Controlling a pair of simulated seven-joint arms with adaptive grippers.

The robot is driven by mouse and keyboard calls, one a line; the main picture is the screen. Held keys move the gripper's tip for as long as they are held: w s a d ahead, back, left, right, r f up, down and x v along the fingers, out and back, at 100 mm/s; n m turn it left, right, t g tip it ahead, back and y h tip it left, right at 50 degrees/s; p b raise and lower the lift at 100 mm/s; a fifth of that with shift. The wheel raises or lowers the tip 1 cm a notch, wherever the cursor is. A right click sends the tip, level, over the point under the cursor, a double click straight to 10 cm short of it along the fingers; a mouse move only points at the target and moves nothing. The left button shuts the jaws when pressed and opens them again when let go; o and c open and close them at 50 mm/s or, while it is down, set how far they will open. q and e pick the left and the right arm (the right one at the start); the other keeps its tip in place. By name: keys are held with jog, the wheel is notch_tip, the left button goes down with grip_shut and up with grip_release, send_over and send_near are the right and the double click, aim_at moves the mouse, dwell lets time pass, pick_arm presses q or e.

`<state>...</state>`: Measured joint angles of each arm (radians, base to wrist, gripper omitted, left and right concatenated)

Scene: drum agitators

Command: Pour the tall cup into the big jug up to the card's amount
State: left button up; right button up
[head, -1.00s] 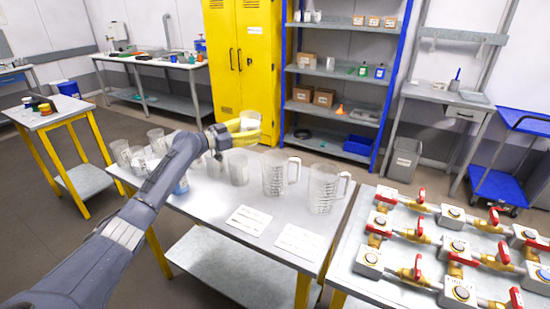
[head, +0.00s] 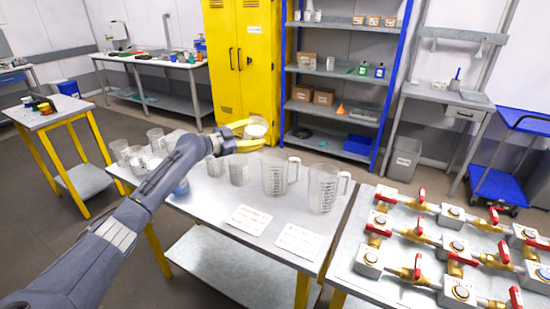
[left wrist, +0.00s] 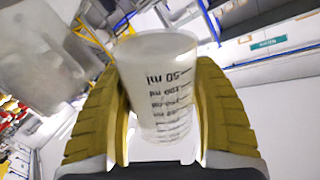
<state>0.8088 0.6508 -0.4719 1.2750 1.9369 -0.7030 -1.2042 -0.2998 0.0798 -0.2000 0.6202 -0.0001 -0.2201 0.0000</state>
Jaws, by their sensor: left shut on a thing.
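My left gripper (head: 250,135) is shut on a pale translucent measuring cup (head: 257,127), held above the far side of the table. In the left wrist view the yellow fingers (left wrist: 160,110) grip both sides of the cup (left wrist: 165,75), which has black ml marks. Its fill cannot be told. Two clear handled jugs stand upright on the table: one (head: 274,177) in the middle and one (head: 323,190) to its right, slightly larger-looking. Both have dark scale marks. Two white cards (head: 248,219) (head: 298,241) lie in front of them; their writing is too small to read. My right gripper is out of view.
Several clear cups and beakers, including one beaker (head: 238,173), stand left of the jugs, partly behind my left arm. A bench with red-handled valves (head: 458,247) is at the right.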

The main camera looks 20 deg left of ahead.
pick_arm(q)
jog(key=shift+s+d+r+m, duration=0.25)
jog(key=shift+d+r+m, duration=0.3)
jog(key=shift+m, duration=0.15)
dwell(1.0)
jog(key=shift+f+m+y+p, duration=0.3)
jog(key=shift+m+y, duration=0.2)
jog(key=shift+m, duration=0.3)
dwell(1.1)
jog(key=shift+r+m+p, duration=0.3)
jog(key=shift+r+m, duration=0.25)
jog(key=shift+m, duration=0.15)
dwell(1.7)
jog(key=shift+m, duration=0.3)
dwell(0.9)
jog(key=shift+f+n, duration=0.5)
jog(key=shift+n, duration=0.3)
jog(key=shift+r+n, duration=0.15)
jog(key=shift+n, duration=0.65)
jog(key=shift+w+a+f+n+h, duration=0.1)
jog(key=shift+a+f+n+h, duration=0.1)
jog(key=shift+a+n+h, duration=0.3)
